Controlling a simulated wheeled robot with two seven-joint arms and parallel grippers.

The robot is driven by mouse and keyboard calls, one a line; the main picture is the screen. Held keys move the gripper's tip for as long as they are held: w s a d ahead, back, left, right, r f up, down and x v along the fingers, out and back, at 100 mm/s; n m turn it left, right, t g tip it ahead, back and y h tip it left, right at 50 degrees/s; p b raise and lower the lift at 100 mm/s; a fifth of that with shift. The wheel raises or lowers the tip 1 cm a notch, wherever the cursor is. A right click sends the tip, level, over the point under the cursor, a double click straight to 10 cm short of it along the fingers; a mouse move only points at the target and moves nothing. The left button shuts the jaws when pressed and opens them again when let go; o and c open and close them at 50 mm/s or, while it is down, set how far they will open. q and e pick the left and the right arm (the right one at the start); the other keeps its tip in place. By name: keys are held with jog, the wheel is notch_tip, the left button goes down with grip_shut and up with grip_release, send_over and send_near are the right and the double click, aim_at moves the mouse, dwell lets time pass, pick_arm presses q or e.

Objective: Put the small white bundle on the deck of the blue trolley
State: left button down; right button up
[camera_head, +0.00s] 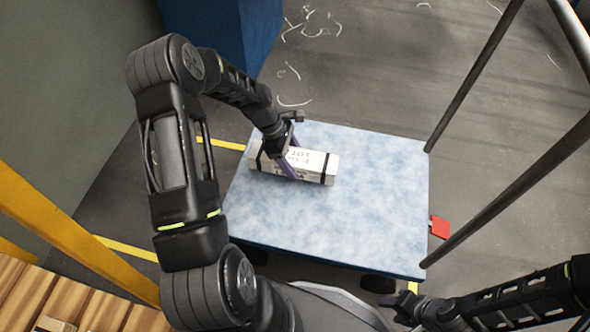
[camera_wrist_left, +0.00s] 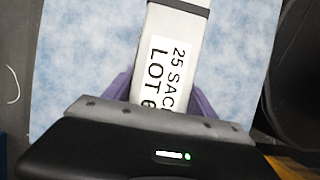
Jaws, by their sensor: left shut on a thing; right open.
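The small white bundle (camera_head: 318,164) is a long box shape with dark straps and a printed label. It is over the left part of the pale blue deck of the trolley (camera_head: 340,217), and I cannot tell whether it touches the deck. My left gripper (camera_head: 287,163) is shut on the bundle, its purple fingers on both sides. In the left wrist view the bundle (camera_wrist_left: 178,50) runs up between the fingers, with the lettering "25 SAC" and "LOT" showing. My right gripper (camera_head: 408,308) is open and empty at the lower right, off the deck's front edge.
Dark metal posts (camera_head: 475,75) rise on the trolley's right side, with a red tag (camera_head: 439,227) beside the deck. A blue box-like block (camera_head: 212,30) stands behind. A yellow rail (camera_head: 70,232) and wooden slats (camera_head: 75,300) are at left. The deck's middle and right are clear.

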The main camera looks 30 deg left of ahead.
pick_arm(q)
jog(key=shift+f+b, duration=0.65)
jog(key=shift+f, duration=1.15)
jog(key=shift+c, duration=1.4)
grip_release()
jog(key=shift+f, duration=0.1)
jog(key=p+v, duration=0.3)
jog(key=v, duration=0.9)
jog(key=shift+s, duration=0.1)
